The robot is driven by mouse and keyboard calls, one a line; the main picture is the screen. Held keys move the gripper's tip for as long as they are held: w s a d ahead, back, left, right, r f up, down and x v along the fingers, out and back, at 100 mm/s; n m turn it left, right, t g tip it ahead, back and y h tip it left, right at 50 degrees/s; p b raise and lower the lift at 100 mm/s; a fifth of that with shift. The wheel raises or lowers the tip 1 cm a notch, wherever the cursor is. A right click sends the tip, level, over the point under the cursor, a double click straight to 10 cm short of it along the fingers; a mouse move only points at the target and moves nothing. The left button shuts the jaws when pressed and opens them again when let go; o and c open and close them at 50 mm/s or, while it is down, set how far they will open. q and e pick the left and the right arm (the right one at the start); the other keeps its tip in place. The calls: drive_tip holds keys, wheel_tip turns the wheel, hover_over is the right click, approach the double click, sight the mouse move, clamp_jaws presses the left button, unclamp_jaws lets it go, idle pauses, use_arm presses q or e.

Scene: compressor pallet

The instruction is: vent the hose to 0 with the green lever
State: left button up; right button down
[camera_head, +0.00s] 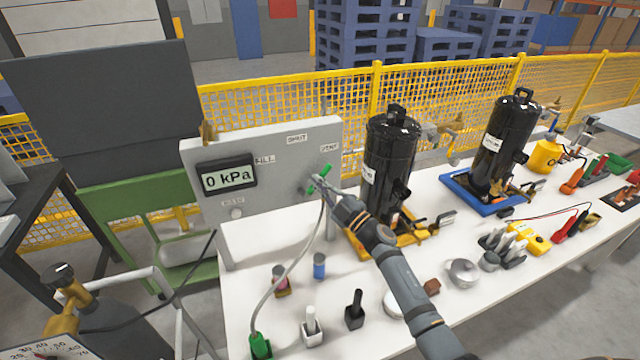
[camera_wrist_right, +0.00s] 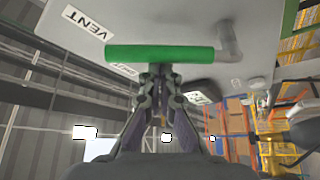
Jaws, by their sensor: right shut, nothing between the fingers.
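The green lever (camera_head: 318,180) is on the front of the grey panel (camera_head: 281,147), below and left of the VENT label (camera_head: 329,148). The panel's display (camera_head: 227,177) reads 0 kPa. My right gripper (camera_head: 319,184) is shut and empty, its tips at the lever. In the right wrist view the lever (camera_wrist_right: 160,54) is a green bar across the fingertips (camera_wrist_right: 158,70); I cannot tell whether they touch it. The grey hose (camera_head: 289,273) hangs from the panel near the lever to a green-ended connector (camera_head: 260,345) on the table. My left gripper is not in view.
Two black compressors (camera_head: 390,165) (camera_head: 500,145) stand behind and right of my right arm, on yellow and blue bases. Small bottles, a metal cup (camera_head: 463,272) and tools lie on the white table (camera_head: 340,290). A yellow mesh fence (camera_head: 270,105) runs behind.

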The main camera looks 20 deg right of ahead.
idle(0.3)
drive_tip(key=shift+d+f+m+t+b, duration=0.5)
drive_tip(key=shift+d+m+b, duration=0.25)
drive_tip(key=shift+m, duration=0.05)
